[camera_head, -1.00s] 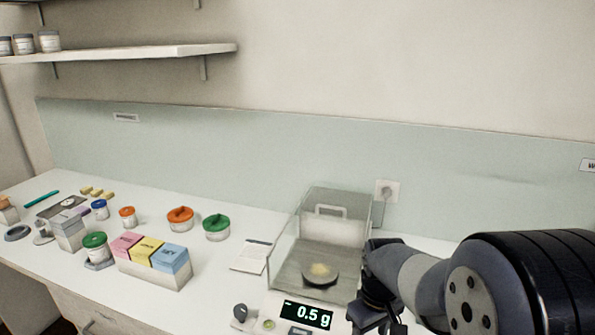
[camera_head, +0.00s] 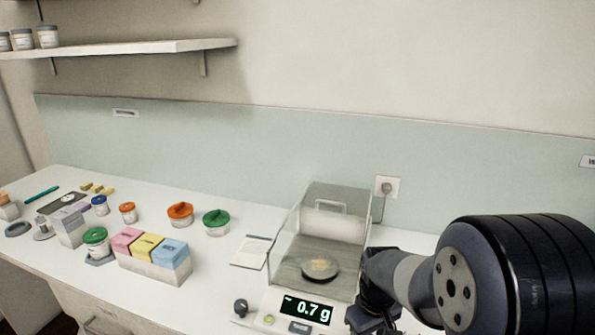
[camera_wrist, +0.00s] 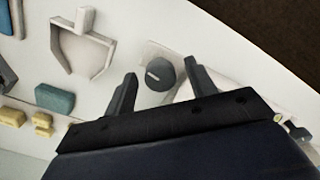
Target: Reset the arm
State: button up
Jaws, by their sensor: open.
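My arm comes in from the right in the head view, and my gripper (camera_head: 368,318) hangs beside the right side of the balance (camera_head: 270,300). In the wrist view the two dark fingers of my gripper (camera_wrist: 160,68) are spread apart with nothing held between them.
The wrist view shows a white scoop-like tray (camera_wrist: 82,48) and small yellow blocks (camera_wrist: 12,116).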

jog(key=shift+r+m, duration=0.2)
jog(key=shift+m, duration=0.7)
jog(key=m, duration=0.5)
jog(key=shift+m+p, duration=0.3)
jog(key=shift+p, duration=0.1)
jog(key=m, duration=0.3)
jog(key=shift+m, duration=0.4)
jog(key=m+p, duration=0.1)
jog(key=m, duration=0.3)
jog(key=shift+a, duration=0.1)
jog(key=shift+r, duration=2.85)
